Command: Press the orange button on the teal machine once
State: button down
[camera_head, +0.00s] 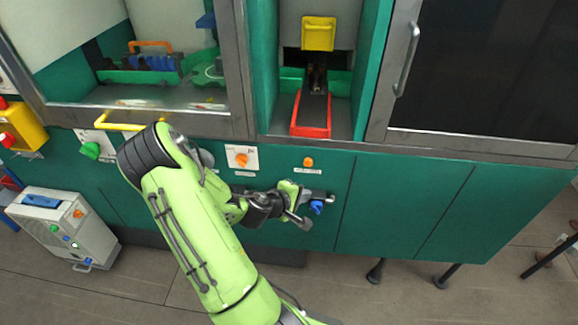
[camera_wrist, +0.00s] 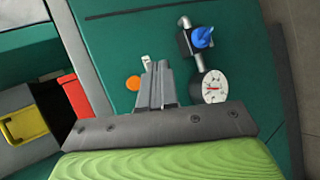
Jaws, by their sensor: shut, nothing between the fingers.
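The teal machine (camera_head: 400,205) spans the head view. Its round orange button (camera_head: 308,162) is on the front panel below the red-edged chute, with a small white label under it. My gripper (camera_head: 299,196) is near the panel, below the button and beside a blue valve handle. In the wrist view, the fingers (camera_wrist: 158,68) are shut and empty. The orange button (camera_wrist: 133,83) shows just left of them, partly beside its label. I see no contact between fingers and button; the exact gap to the panel is unclear.
An orange rotary knob (camera_head: 241,159) on a white plate sits left of the button. A blue valve handle (camera_wrist: 202,37) and a round gauge (camera_wrist: 213,87) are right of the fingers. The red chute (camera_head: 311,132) juts above; a yellow handle (camera_head: 125,126) is further left.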

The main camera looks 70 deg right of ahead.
aim_at(308, 163)
jog(key=shift+d, duration=0.15)
jog(key=w+d+p, duration=0.2)
jog(key=d+p, duration=0.1)
jog(key=d, duration=0.5)
jog(key=shift+d, duration=0.15)
jog(key=shift+d, duration=0.1)
dwell(1.9)
jog(key=shift+d, duration=0.35)
